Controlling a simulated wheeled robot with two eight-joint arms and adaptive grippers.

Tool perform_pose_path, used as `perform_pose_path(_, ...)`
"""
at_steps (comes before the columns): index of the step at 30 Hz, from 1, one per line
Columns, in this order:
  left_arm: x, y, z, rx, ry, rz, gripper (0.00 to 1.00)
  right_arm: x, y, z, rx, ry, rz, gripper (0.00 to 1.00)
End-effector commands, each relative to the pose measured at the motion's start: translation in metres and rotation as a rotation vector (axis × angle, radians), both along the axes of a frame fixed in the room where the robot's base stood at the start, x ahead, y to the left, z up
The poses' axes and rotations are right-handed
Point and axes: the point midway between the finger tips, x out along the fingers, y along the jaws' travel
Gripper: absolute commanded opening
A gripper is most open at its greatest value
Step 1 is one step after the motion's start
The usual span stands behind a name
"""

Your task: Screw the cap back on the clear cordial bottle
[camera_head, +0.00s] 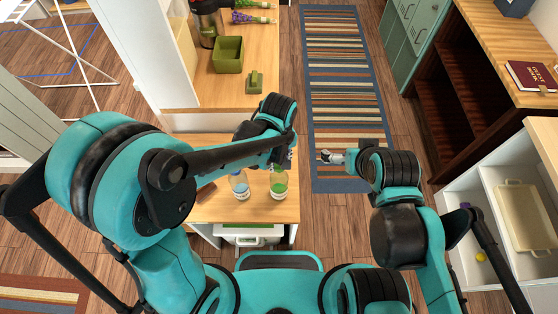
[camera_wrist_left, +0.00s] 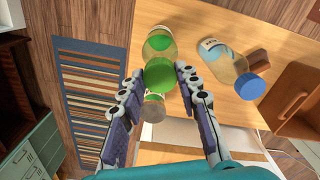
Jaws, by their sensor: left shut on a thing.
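A clear bottle with green contents (camera_head: 278,182) stands upright at the front of the wooden top; it also shows in the left wrist view (camera_wrist_left: 159,42). Its green cap (camera_wrist_left: 158,77) lies in line with the bottle's mouth; I cannot tell whether it is seated or just above. My left gripper (camera_wrist_left: 160,83) is shut on the cap, a finger on each side. In the head view, my left gripper (camera_head: 290,156) is partly hidden by its arm. My right gripper (camera_head: 328,157) hangs over the striped rug, away from the bottle; its finger opening is unclear.
A second bottle with blue contents (camera_head: 239,183) and a blue cap (camera_wrist_left: 250,87) stands close beside the first. A brown wooden box (camera_wrist_left: 298,98) is near it. A clear round thing (camera_wrist_left: 152,109) shows past the green cap. A green planter (camera_head: 228,55) stands farther back.

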Motion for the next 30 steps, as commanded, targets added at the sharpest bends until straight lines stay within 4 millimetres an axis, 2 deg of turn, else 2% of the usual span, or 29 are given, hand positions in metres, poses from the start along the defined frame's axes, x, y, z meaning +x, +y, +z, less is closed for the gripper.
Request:
perform_pose_path(14,0.000,0.000,0.000,0.000,0.000,0.000,0.00,0.000,0.000,-0.003,0.000,0.000,0.000,1.00)
perform_pose_path(30,0.000,0.000,-0.013,0.000,0.000,0.000,0.00,0.000,0.000,-0.014,0.000,0.000,0.000,1.00)
